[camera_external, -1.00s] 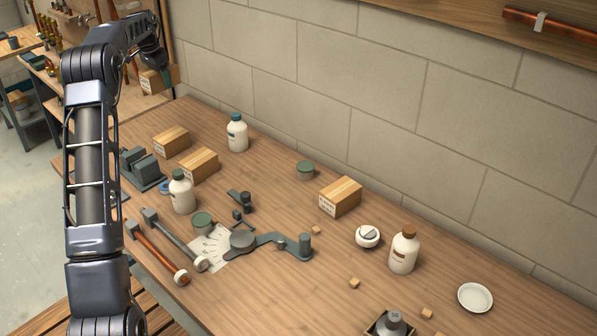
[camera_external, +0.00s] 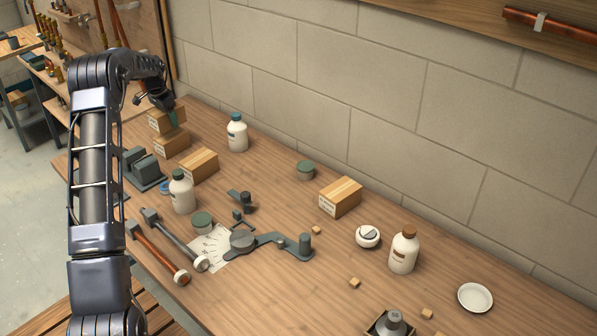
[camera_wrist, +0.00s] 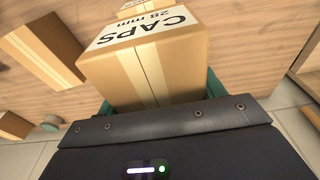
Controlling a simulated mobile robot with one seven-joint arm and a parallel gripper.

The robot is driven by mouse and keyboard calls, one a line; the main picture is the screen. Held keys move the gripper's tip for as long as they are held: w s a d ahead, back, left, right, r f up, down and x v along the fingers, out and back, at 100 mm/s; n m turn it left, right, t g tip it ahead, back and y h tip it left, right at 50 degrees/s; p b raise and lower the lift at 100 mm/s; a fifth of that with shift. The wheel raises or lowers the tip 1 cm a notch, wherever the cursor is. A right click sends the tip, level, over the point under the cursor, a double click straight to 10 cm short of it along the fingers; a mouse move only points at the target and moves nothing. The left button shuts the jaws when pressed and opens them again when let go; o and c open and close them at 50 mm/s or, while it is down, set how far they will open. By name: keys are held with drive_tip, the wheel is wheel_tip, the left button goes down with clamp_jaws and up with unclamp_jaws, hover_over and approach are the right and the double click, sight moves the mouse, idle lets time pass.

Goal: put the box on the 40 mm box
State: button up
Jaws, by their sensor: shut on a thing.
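My gripper (camera_external: 167,108) is shut on a cardboard box (camera_external: 163,122), with its green fingers on the box's sides in the wrist view (camera_wrist: 160,95). The held box (camera_wrist: 150,62) reads "CAPS 28 mm" there. In the external view it appears just above another cardboard box (camera_external: 172,145) on the bench; I cannot tell whether they touch. Two more boxes lie on the bench, one nearby (camera_external: 199,166) and one farther right (camera_external: 341,197). Their labels are too small to read, so I cannot tell which is the 40 mm box.
A grey vise-like block (camera_external: 144,170) and a white bottle (camera_external: 182,194) stand near the boxes. A teal-capped bottle (camera_external: 237,134) is to the right. Pipes (camera_external: 160,252), a bending tool (camera_external: 270,242) and small wooden cubes lie farther along the wooden bench (camera_external: 262,290).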

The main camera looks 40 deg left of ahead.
drive_tip(key=shift+f, duration=1.95)
drive_tip(key=shift+f, duration=0.1)
drive_tip(key=o, duration=1.2)
drive_tip(key=shift+f, duration=0.1)
drive_tip(key=shift+c, duration=0.2)
drive_tip(key=r, duration=0.4)
drive_tip(key=s+r, duration=0.1)
drive_tip(key=r, duration=0.3)
drive_tip(key=s+r, duration=0.1)
drive_tip(key=r, duration=0.3)
drive_tip(key=shift+r, duration=0.1)
drive_tip(key=shift+w, duration=0.1)
